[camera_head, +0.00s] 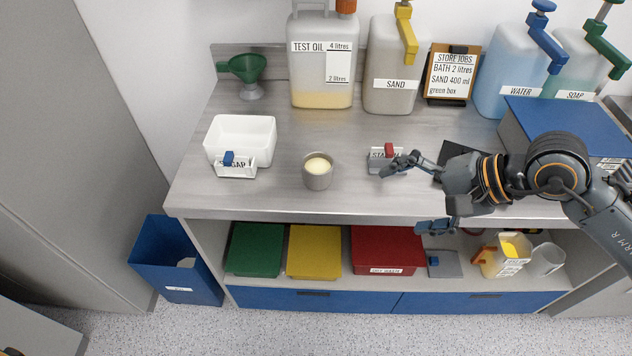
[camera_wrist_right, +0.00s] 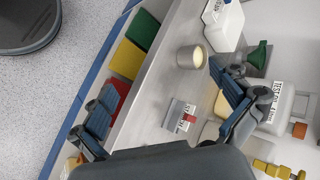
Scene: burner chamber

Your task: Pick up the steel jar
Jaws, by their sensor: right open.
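The steel jar (camera_head: 317,179) is a small grey cup with a pale cream top. It stands upright near the front edge of the counter, left of the card holder with the red clip (camera_head: 388,153). The jar also shows in the right wrist view (camera_wrist_right: 190,58), ahead of the spread fingers. My right gripper (camera_head: 405,198) is open and empty, to the right of the jar and apart from it. One finger is over the counter and the other is out past its front edge. My left gripper is not in view.
A white tub (camera_head: 240,135) with a blue-clipped label stands left of the jar. A green funnel (camera_head: 248,70) and large dispensers, such as the test oil one (camera_head: 322,75), line the back. A blue-lidded box (camera_head: 565,125) stands behind my right arm. The counter around the jar is clear.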

